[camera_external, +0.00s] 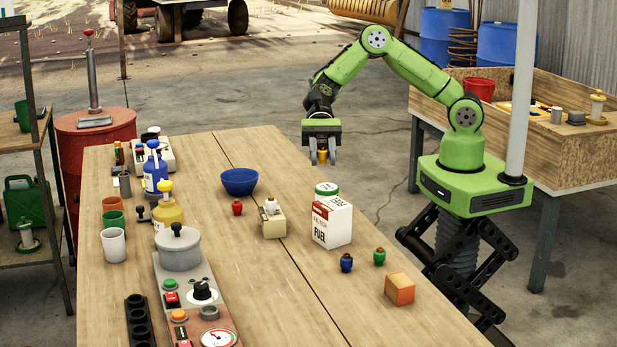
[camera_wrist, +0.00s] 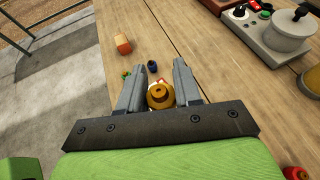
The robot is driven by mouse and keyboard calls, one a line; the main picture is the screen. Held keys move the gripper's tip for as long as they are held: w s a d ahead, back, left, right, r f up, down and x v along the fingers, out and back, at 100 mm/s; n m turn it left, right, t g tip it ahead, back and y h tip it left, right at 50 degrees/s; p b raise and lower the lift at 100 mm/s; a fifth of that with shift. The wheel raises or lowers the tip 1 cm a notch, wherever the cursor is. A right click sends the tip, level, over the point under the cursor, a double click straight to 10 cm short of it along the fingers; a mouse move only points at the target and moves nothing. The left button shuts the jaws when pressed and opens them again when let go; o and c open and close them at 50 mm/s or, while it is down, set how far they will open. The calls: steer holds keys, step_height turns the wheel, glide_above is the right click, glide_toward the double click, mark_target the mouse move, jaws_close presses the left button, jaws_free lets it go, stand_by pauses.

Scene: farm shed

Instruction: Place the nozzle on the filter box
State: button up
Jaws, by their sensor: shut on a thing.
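My gripper (camera_external: 322,156) is shut on the nozzle, a small brass-coloured round piece (camera_external: 322,157). It holds the nozzle in the air above the far right edge of the table. In the wrist view the nozzle (camera_wrist: 160,97) sits between the two grey fingers, with a dark round centre facing the camera.
A small tan box with a white-topped piece (camera_external: 271,222) stands left of the filter box. A blue bowl (camera_external: 240,181), blue and green small bottles (camera_external: 346,262) and an orange block (camera_external: 400,289) are nearby. Bottles, cups and a control panel line the left side.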

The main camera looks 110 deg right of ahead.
steer(key=r, duration=0.1)
glide_above(333, 206)
steer(key=shift+n+g, duration=0.3)
steer(key=shift+g, duration=0.1)
step_height(333, 206, down, 9)
steer(key=shift+b, duration=1.05)
steer(key=shift+f, duration=0.15)
steer(key=o, duration=1)
